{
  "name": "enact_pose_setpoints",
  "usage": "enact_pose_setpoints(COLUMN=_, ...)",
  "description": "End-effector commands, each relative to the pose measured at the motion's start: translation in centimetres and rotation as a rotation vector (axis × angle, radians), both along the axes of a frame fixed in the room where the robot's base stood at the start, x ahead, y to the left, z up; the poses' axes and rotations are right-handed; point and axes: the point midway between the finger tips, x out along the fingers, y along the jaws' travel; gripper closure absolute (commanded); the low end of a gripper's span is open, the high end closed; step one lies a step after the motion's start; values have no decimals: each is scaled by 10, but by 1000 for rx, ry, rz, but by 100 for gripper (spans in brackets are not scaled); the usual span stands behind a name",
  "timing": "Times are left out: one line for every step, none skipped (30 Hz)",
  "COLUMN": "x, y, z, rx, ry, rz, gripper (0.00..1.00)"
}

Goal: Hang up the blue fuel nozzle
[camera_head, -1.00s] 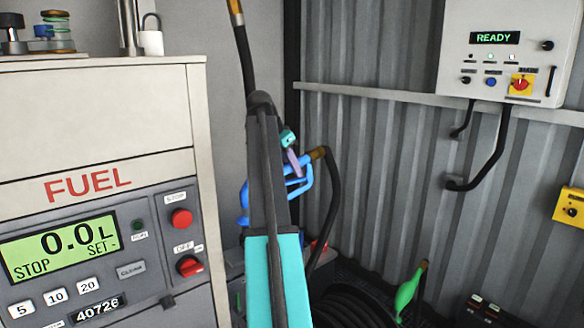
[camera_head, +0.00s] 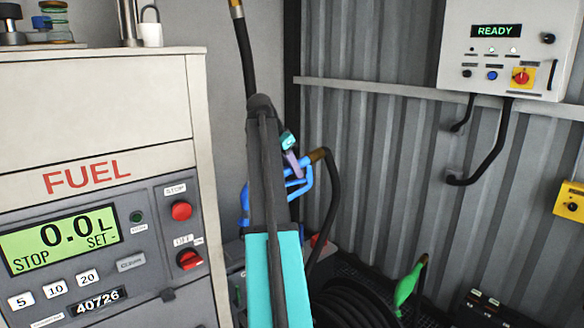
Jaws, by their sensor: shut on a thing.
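The blue fuel nozzle (camera_head: 306,181) shows behind my arm, right of the fuel dispenser (camera_head: 100,120). Its blue guard sticks out to the right, and a brass-coloured swivel joins it to a black hose (camera_head: 332,195) that hangs down. A further bit of blue shows at the left of my arm. My gripper (camera_head: 291,158) is shut on the blue nozzle, with its teal and purple parts showing near the handle. My arm hides most of the nozzle, its spout and the fingertips. I cannot see the holder for it.
A green nozzle (camera_head: 408,284) stands low at the right by a coiled black hose (camera_head: 350,305). A grey control box reading READY (camera_head: 505,45) and a yellow box (camera_head: 570,201) are on the corrugated wall. A white padlock (camera_head: 151,34) is on the dispenser top.

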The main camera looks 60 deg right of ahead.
Motion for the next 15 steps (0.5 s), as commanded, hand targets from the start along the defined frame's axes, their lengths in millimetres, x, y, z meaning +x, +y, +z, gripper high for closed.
enact_pose_setpoints(x=0, y=0, z=-1, rx=-1, ry=0, rz=0, gripper=100)
enact_pose_setpoints(x=0, y=0, z=-2, rx=-1, ry=0, rz=0, gripper=100)
enact_pose_setpoints(x=0, y=0, z=-4, rx=-1, ry=0, rz=0, gripper=100)
enact_pose_setpoints(x=0, y=0, z=-5, rx=-1, ry=0, rz=0, gripper=100)
enact_pose_setpoints(x=0, y=0, z=-6, rx=-1, ry=0, rz=0, gripper=100)
enact_pose_setpoints(x=0, y=0, z=-7, rx=-1, ry=0, rz=0, gripper=100)
enact_pose_setpoints(x=0, y=0, z=-8, rx=-1, ry=0, rz=0, gripper=100)
enact_pose_setpoints(x=0, y=0, z=-9, rx=-1, ry=0, rz=0, gripper=100)
enact_pose_setpoints(x=0, y=0, z=-10, rx=-1, ry=0, rz=0, gripper=100)
enact_pose_setpoints(x=0, y=0, z=-11, rx=-1, ry=0, rz=0, gripper=100)
enact_pose_setpoints(x=0, y=0, z=-12, rx=-1, ry=0, rz=0, gripper=100)
enact_pose_setpoints(x=0, y=0, z=-13, rx=-1, ry=0, rz=0, gripper=100)
enact_pose_setpoints(x=0, y=0, z=-14, rx=-1, ry=0, rz=0, gripper=100)
enact_pose_setpoints(x=0, y=0, z=-15, rx=-1, ry=0, rz=0, gripper=100)
enact_pose_setpoints(x=0, y=0, z=-15, rx=-1, ry=0, rz=0, gripper=100)
